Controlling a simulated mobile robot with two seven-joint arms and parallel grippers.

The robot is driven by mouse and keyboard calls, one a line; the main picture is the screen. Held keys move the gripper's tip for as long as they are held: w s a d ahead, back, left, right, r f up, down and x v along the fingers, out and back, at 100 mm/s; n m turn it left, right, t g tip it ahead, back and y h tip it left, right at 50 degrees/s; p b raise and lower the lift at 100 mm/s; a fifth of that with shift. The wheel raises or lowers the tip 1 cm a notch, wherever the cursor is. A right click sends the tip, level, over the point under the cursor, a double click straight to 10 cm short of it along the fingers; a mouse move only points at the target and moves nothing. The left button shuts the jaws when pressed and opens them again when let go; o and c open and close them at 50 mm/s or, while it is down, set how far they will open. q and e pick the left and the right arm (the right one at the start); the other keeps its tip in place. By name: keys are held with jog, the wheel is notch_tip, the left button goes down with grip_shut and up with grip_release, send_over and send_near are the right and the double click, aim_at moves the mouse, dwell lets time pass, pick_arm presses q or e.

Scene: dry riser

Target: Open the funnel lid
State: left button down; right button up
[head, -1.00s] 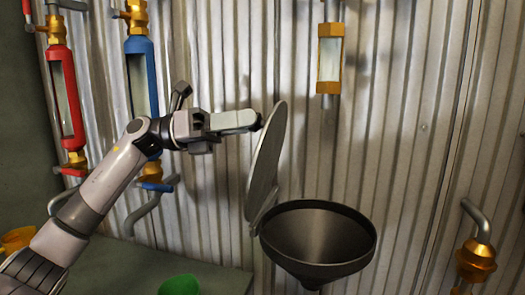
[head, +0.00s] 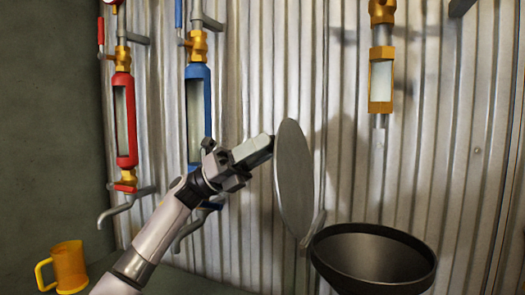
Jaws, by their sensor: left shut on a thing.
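The funnel (head: 372,262) is a dark, wide-mouthed cone at the lower right, its mouth uncovered. Its round grey lid (head: 294,180) stands steeply raised at the funnel's left rim, joined to it by a small bracket (head: 314,229). My left gripper (head: 268,143) is shut on the lid near its upper left edge; the exact contact at the fingertips is small and partly hidden. My left arm reaches up from the lower left. My right gripper is not in view.
Red (head: 125,120) and blue (head: 198,115) sight-glass cylinders with pipes stand left of the gripper. A brass sight glass (head: 381,80) hangs above the funnel. A yellow mug (head: 69,268) is at the lower left. A corrugated wall (head: 450,150) lies behind.

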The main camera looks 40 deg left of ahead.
pick_arm(q)
jog(key=c, duration=0.8)
grip_release()
jog(key=shift+o, duration=0.2)
jog(key=v, duration=0.7)
jog(key=shift+p, duration=0.3)
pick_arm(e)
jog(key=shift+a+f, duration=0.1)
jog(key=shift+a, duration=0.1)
